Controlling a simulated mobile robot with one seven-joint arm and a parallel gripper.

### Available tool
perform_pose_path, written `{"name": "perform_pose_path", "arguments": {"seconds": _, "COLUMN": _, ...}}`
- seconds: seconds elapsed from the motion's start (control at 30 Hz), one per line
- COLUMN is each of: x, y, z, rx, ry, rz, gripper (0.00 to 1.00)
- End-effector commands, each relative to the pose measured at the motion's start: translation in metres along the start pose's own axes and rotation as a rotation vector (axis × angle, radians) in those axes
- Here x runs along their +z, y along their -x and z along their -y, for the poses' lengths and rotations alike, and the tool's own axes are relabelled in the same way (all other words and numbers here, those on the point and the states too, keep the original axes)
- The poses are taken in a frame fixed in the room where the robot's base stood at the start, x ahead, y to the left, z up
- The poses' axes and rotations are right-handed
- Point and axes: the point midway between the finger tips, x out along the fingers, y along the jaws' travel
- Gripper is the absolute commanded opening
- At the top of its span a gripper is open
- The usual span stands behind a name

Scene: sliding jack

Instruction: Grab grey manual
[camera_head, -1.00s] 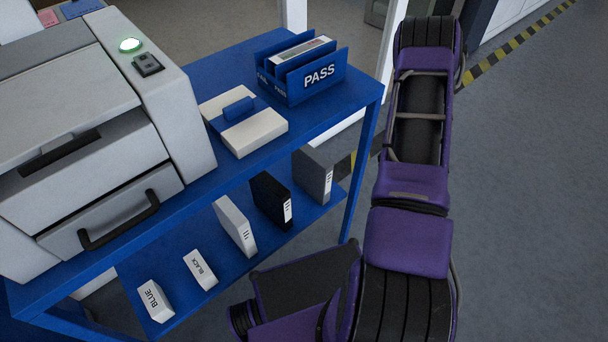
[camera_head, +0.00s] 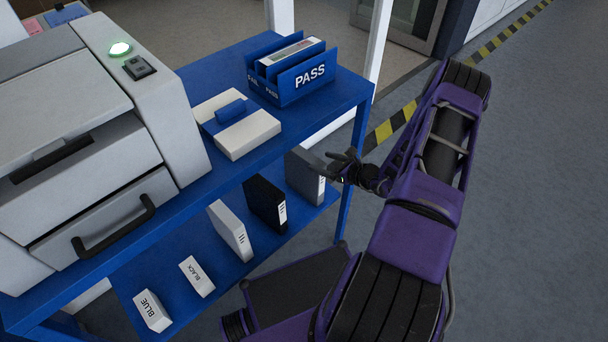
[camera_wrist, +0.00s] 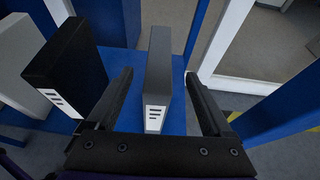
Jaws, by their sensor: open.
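The grey manual (camera_head: 305,175) stands upright on the lower blue shelf, at its right end. In the wrist view the grey manual (camera_wrist: 159,80) shows its narrow spine with a white label, between and beyond my two fingers. My gripper (camera_head: 343,163) is just right of the manual in the head view. In the wrist view my gripper (camera_wrist: 160,98) is open and empty, its fingers on either side of the manual's line. I cannot tell whether either finger touches it.
A black manual (camera_head: 266,203) and a white manual (camera_head: 230,230) stand to the left on the lower shelf (camera_head: 232,277). Small BLUE and BLACK boxes lie farther left. A blue table leg (camera_wrist: 285,105) is close on the right. The upper shelf (camera_head: 200,200) overhangs, carrying a printer and a PASS rack.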

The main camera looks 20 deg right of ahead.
Motion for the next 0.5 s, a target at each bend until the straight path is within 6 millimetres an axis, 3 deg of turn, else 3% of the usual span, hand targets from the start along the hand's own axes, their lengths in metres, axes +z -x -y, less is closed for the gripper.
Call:
{"name": "perform_pose_path", "arguments": {"seconds": 0.1, "x": -0.001, "y": -0.018, "z": 0.0, "rx": 0.0, "ry": 0.0, "rz": 0.0, "gripper": 0.85}}
{"name": "perform_pose_path", "arguments": {"seconds": 0.37, "x": 0.0, "y": -0.037, "z": -0.001, "rx": 0.001, "ry": -0.001, "rz": 0.0, "gripper": 0.85}}
{"name": "perform_pose_path", "arguments": {"seconds": 0.5, "x": 0.001, "y": -0.06, "z": -0.002, "rx": 0.002, "ry": 0.001, "rz": 0.0, "gripper": 0.85}}
